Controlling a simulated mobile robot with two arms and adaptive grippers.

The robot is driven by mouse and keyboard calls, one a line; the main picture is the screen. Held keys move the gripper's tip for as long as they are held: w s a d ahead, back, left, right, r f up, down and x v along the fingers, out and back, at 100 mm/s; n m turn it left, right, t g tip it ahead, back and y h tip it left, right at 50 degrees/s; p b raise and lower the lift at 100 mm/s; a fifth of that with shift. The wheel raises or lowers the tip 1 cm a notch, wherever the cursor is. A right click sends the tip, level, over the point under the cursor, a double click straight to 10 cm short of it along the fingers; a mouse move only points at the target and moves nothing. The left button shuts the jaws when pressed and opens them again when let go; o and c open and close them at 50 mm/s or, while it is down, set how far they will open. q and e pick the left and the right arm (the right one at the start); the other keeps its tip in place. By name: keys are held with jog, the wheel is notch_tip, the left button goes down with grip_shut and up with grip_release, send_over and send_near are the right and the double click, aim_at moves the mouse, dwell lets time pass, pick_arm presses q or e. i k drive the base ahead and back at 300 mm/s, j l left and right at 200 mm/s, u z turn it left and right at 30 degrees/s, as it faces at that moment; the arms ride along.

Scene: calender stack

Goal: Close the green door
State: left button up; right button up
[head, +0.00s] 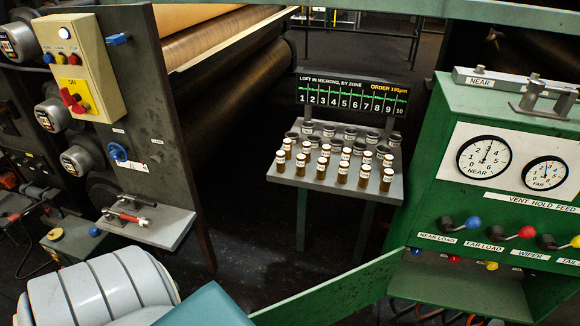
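The green door (335,291) stands open at the bottom centre of the head view. It is a flat green panel that juts out to the left from the lower front of the green cabinet (437,135). Its lower left part is cut off by the bottom edge of the picture. The cabinet's opening shows a grey shelf (460,287) with loose wires below it. Neither gripper is in view.
The cabinet carries two dials and a row of levers with coloured knobs (474,222). A small table (290,178) with several capped vials stands at centre. A dark control panel (160,85) with a grey ledge (170,228) stands at left. Dark floor (250,265) lies between.

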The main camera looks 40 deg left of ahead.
aim_at(330, 302)
jog(key=k+j+z, duration=0.2)
jog(key=j, duration=0.2)
jog(key=j+z, duration=0.2)
jog(key=j, duration=0.25)
jog(key=k+j+z, duration=0.45)
jog(key=j, duration=0.25)
jog(key=j+z, duration=0.35)
jog(key=j, duration=0.5)
jog(key=k+j+z, duration=0.1)
jog(key=j+z, duration=0.2)
jog(key=j, duration=0.5)
